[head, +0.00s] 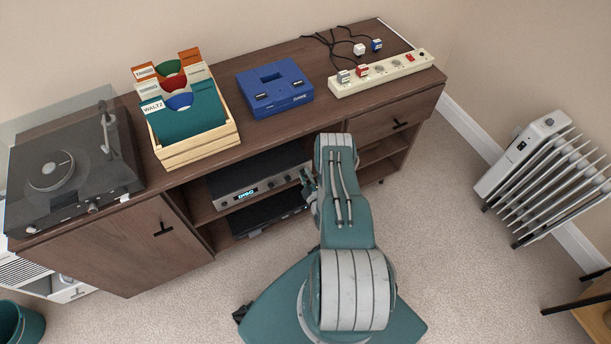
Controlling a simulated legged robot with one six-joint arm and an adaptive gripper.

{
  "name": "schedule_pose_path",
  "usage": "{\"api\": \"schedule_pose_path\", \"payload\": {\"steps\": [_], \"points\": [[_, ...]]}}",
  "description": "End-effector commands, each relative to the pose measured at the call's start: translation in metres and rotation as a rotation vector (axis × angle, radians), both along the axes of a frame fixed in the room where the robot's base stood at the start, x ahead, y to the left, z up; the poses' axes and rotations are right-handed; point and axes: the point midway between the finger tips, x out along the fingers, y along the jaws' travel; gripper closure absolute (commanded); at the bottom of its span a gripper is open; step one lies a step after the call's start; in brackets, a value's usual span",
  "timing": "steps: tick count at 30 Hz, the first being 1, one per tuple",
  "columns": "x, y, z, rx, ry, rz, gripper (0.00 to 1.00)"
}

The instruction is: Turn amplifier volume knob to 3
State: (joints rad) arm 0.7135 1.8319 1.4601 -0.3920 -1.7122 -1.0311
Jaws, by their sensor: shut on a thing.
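The amplifier (262,168) sits on the upper shelf of the wooden cabinet's open bay. It has a silver front, a lit blue-white display (246,194) and small knobs along its face. My gripper (305,179) is at the right end of the amplifier's front. It is shut there on what looks like the volume knob. The knob itself is hidden by the gripper and my arm, so its pointer and any number marks cannot be read.
A dark second unit (262,214) lies on the shelf below. On the cabinet top (225,75) stand a turntable (70,165), a record crate (210,142), a blue console (275,88) and a power strip (385,73). A heater (545,170) stands right. Carpet between is clear.

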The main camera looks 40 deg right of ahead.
Motion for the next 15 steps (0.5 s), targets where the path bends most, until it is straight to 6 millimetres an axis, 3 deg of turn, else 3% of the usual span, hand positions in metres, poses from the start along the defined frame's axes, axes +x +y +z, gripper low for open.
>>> {"api": "schedule_pose_path", "payload": {"steps": [8, 15], "points": [[-0.0004, 0.0015, -0.0019, 0.097, -0.015, 0.002, 1.0], [-0.0004, 0.0016, -0.0019, 0.282, -0.058, 0.003, 1.0]]}}
